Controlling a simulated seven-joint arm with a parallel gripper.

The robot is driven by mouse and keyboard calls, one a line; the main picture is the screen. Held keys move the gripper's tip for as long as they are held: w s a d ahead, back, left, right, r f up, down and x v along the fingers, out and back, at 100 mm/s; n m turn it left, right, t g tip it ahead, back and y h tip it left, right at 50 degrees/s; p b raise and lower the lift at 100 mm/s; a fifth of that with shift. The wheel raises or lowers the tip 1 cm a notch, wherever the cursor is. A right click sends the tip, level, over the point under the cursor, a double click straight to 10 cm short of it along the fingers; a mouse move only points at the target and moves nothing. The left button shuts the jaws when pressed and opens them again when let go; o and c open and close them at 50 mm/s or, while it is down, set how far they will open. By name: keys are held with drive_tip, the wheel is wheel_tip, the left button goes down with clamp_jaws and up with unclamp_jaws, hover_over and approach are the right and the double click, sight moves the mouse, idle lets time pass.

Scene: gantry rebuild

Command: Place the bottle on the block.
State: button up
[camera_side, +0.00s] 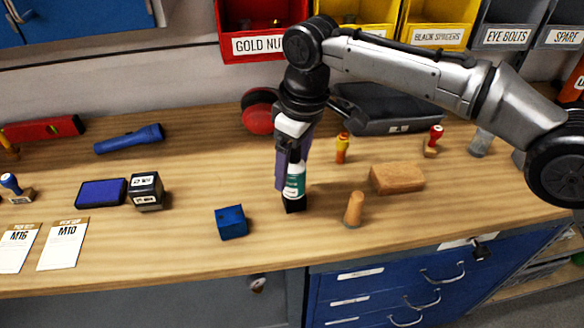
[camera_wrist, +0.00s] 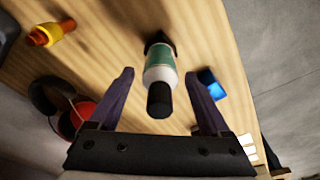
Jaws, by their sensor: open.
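The bottle (camera_side: 294,181) is white with a green label and a dark cap, and it looks upright. It also shows in the wrist view (camera_wrist: 160,72). Its base appears to rest on a small black block (camera_side: 295,206), which shows beyond the bottle in the wrist view (camera_wrist: 159,40). My gripper (camera_side: 290,168) is open over the bottle. In the wrist view its two purple fingers (camera_wrist: 158,76) stand on either side of the bottle with gaps. A blue block (camera_side: 232,222) lies on the bench to the left, also in the wrist view (camera_wrist: 211,84).
A wooden peg (camera_side: 354,210) and a tan block (camera_side: 397,178) stand to the right. The front bench strip is mostly clear.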

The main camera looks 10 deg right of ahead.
drive_tip(key=shift+s+d+r, duration=0.1)
drive_tip(key=shift+d+r, duration=0.05)
drive_tip(key=shift+r, duration=1.3)
drive_tip(key=shift+s+d+r, duration=0.1)
drive_tip(key=shift+d+r, duration=0.05)
drive_tip(key=shift+r, duration=1.3)
